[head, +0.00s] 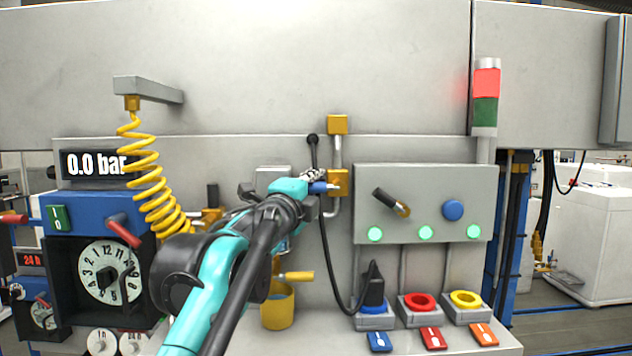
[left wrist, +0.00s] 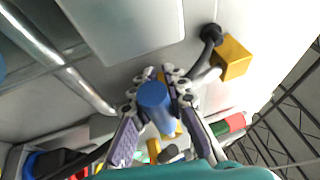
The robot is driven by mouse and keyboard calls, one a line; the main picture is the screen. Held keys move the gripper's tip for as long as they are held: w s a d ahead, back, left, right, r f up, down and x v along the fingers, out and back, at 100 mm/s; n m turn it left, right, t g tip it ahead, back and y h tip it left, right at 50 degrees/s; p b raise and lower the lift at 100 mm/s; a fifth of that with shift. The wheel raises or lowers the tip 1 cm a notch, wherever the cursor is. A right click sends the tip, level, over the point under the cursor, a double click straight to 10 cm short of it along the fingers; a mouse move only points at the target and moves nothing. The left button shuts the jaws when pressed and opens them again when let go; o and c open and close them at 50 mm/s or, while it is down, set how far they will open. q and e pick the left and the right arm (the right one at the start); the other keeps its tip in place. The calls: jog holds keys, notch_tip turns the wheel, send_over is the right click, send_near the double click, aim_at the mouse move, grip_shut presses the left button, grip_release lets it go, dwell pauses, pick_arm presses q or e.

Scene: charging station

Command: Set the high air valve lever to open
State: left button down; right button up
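The blue lever handle (head: 322,187) shows beside the lower yellow valve block (head: 339,183) on the vertical pipe in the head view. In the left wrist view the blue handle (left wrist: 155,100) lies between the two fingers of my left gripper (left wrist: 154,88). The fingers are close on both sides of it; whether they press on it I cannot tell. In the head view my left gripper (head: 312,177) is at the handle, and my arm and wrist hide part of the area to its left. My right gripper is not in view.
An upper yellow block (head: 338,124) tops the pipe. A black cable (head: 325,250) hangs right of my gripper. A grey control box (head: 425,175) with a black-handled switch stands to the right. A yellow coiled hose (head: 150,180) and a gauge reading 0.0 bar (head: 95,165) are at the left.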

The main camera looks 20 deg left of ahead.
pick_arm(q)
jog(key=shift+f, duration=0.1)
dwell(0.3)
jog(key=d+f+n+y+b, duration=0.1)
jog(key=n+y, duration=0.5)
jog(key=n, duration=0.6)
jog(key=w+d+f+n+y+b, duration=0.1)
jog(key=f+n+y, duration=0.3)
jog(key=n, duration=0.9)
jog(key=shift+d+n+y, duration=0.3)
jog(key=shift+d+y, duration=0.5)
jog(key=shift+y, duration=0.5)
jog(key=c, duration=1.5)
grip_release()
jog(key=shift+o, duration=0.2)
